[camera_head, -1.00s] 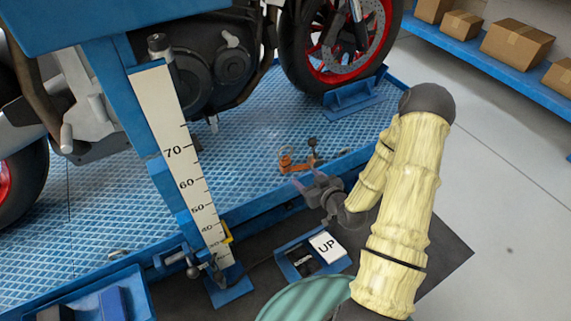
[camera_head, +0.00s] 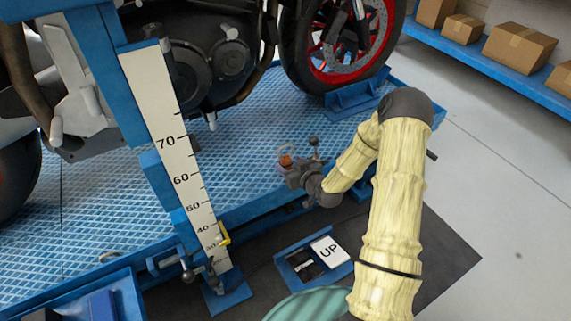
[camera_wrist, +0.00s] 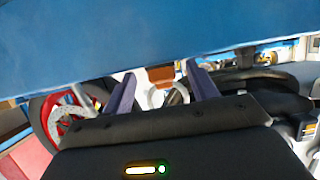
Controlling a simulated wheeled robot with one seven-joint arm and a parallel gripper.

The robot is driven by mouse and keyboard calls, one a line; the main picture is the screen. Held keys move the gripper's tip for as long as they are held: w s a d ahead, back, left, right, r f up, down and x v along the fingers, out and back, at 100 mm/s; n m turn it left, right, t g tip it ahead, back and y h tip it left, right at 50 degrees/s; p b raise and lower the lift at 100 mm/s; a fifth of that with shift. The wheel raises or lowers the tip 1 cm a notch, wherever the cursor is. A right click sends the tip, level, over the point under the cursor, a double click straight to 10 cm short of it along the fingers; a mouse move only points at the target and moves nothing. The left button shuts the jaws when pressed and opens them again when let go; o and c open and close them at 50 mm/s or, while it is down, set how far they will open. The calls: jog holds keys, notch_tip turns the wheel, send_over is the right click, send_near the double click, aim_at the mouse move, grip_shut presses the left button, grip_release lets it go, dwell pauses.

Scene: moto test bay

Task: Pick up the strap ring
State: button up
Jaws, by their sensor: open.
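The orange strap fitting (camera_head: 286,161) sits near the front edge of the blue lift platform in the head view, with a faint thin ring above it. My gripper (camera_head: 293,174) is right at it and hides part of it. In the wrist view an orange-brown piece (camera_wrist: 160,75) and a pale grey ring (camera_wrist: 178,94) show in the gap between the two purple fingers of my gripper (camera_wrist: 160,72). The fingers are apart, and I see no clear grip on the ring. I cannot tell whether either finger touches it.
The blue platform (camera_head: 235,170) carries a motorcycle with a front wheel (camera_head: 345,75). A black-knobbed lever (camera_head: 313,145) stands just beside the strap fitting. A scale post (camera_head: 160,100) rises to the left. An UP pedal (camera_head: 328,251) lies on the floor mat below.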

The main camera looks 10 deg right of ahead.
aim_at(284, 159)
jog(key=b+x, duration=0.3)
jog(key=x, duration=0.2)
jog(key=shift+w+f+b, duration=0.1)
jog(key=shift+w+b, duration=0.05)
jog(key=shift+b, duration=0.25)
jog(key=shift+d, duration=0.25)
jog(key=shift+a, duration=0.5)
jog(key=shift+d, duration=0.15)
jog(key=shift+d, duration=0.1)
jog(key=c, duration=1.1)
notch_tip(284, 159, up, 10)
jog(key=p, duration=0.6)
jog(key=shift+c, duration=0.2)
